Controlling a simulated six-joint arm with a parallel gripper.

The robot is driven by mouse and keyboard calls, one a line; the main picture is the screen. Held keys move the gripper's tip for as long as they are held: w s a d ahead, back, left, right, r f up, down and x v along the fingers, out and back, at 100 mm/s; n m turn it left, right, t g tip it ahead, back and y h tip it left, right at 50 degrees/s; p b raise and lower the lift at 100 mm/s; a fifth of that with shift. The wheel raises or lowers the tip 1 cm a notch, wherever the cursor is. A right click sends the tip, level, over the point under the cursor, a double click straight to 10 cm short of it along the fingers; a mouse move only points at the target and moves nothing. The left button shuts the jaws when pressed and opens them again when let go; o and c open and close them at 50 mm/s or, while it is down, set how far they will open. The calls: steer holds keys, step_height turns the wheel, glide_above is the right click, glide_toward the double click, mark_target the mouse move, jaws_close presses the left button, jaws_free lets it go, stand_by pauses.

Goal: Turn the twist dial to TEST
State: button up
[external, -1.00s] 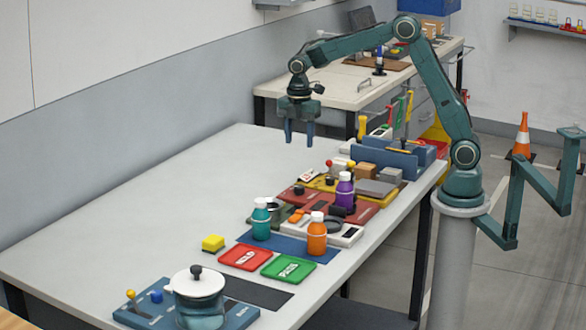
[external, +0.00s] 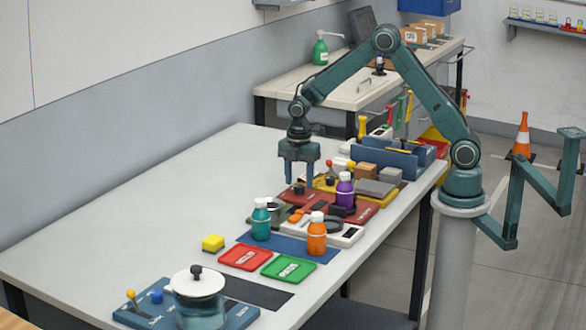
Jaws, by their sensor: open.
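My gripper (external: 299,181) is open and points down, its two fingers apart. It is over the left end of a dark red panel (external: 285,196) in the middle of the table's right side. A small black knob (external: 299,189) on that panel shows just below the fingertips. It may be the twist dial, but its markings, including TEST, are too small to read. I cannot tell whether the fingers are around it or above it. Another black knob (external: 330,181) shows to the right, by a yellow panel. The gripper partly covers this area.
Purple (external: 344,190), orange (external: 317,236) and teal (external: 261,220) bottles stand nearby in front. A blue divider (external: 372,163) rises behind. Red (external: 245,257) and green (external: 288,267) trays and a lidded pot (external: 198,295) are nearer the camera. The table's left side is clear.

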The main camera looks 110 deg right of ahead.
steer(key=shift+f, duration=0.75)
steer(key=c, duration=1)
